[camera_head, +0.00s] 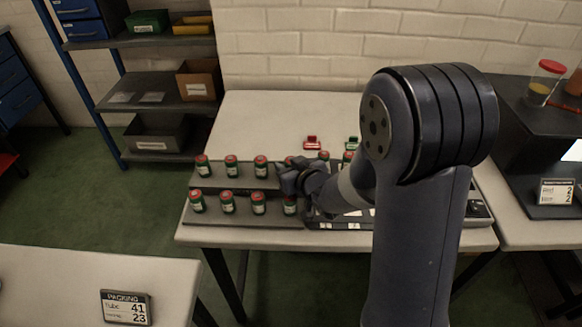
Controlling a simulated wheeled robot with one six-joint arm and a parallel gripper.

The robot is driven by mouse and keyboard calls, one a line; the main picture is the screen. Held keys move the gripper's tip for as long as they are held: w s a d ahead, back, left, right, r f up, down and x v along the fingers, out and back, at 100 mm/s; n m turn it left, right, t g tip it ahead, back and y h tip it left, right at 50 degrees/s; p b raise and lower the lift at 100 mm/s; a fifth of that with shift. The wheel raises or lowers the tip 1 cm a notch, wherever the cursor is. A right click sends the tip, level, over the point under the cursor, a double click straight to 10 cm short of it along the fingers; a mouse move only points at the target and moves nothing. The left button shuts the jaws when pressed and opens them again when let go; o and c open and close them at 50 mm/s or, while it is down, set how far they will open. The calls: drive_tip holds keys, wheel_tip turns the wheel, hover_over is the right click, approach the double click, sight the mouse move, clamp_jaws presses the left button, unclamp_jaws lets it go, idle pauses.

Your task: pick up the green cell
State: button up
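Several small green cells with red caps stand upright in two rows on a stepped grey rack (245,214) on the table. In the back row are a left cell (203,166), a middle one (231,166) and one nearer my arm (261,167). In the front row are others, such as a cell (258,204) and another (290,206) close to my gripper. My dark gripper (288,181) is at the right part of the rack, among the cells there. Its fingers are too small and dark to tell open from shut. My arm hides part of the rack's right side.
A red item (312,143) and a green item (352,143) lie behind the rack. The white table (265,115) is clear at its back left. A packing sign (125,307) stands on the near-left table. Shelves (150,95) stand at the back left.

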drive_tip(key=c, duration=0.5)
drive_tip(key=shift+o, duration=0.2)
drive_tip(key=shift+r, duration=0.1)
